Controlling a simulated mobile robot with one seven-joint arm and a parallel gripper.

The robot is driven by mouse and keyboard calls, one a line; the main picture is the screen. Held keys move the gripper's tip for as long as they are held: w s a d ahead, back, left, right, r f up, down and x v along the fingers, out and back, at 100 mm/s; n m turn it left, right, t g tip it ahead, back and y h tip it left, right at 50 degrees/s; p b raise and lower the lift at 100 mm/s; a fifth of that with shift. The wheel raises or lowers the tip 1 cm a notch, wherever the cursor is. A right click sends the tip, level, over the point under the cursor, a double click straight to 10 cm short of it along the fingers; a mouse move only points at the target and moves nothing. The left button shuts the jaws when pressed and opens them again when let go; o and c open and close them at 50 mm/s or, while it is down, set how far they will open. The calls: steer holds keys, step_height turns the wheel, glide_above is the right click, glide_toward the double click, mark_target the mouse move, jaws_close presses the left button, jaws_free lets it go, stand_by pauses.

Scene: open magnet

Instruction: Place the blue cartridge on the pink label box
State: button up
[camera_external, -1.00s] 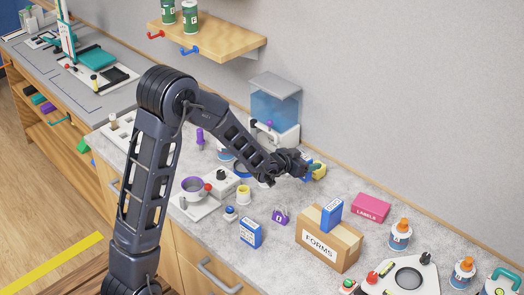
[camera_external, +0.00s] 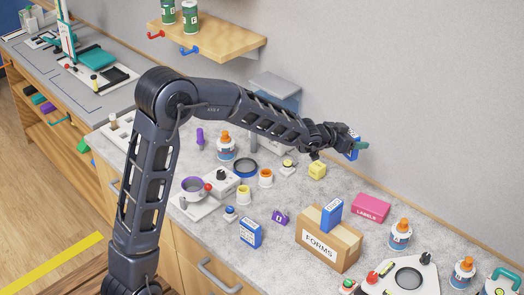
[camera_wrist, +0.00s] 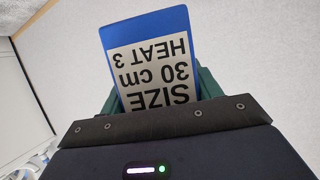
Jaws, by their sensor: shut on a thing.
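My gripper (camera_external: 355,149) is shut on a blue cartridge (camera_external: 350,143) and holds it up in the air, above the back of the counter. In the wrist view the cartridge (camera_wrist: 148,28) stands out between the green fingers, with a white label reading "SIZE 30 cm HEAT 3" upside down. Its lower end is hidden by the gripper. The pink label box (camera_external: 371,207), marked "LABELS", lies on the counter near the wall, below and a little right of my gripper. Its top is bare.
A brown "FORMS" box (camera_external: 330,246) with a blue box (camera_external: 331,213) on top stands left of the pink box. An orange-capped bottle (camera_external: 400,235) stands to its right. Another blue box (camera_external: 251,234) stands near the front edge.

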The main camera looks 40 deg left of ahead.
steer(key=r+m+h, duration=0.1)
steer(key=r, duration=0.1)
glide_above(375, 202)
steer(key=shift+h, duration=0.4)
step_height(375, 202, down, 20)
steer(key=shift+d, duration=0.15)
steer(key=shift+f, duration=0.15)
steer(key=o, duration=1)
steer(key=shift+r, duration=0.2)
steer(key=v, duration=0.7)
steer(key=shift+s+r, duration=0.15)
steer(key=shift+s, duration=0.05)
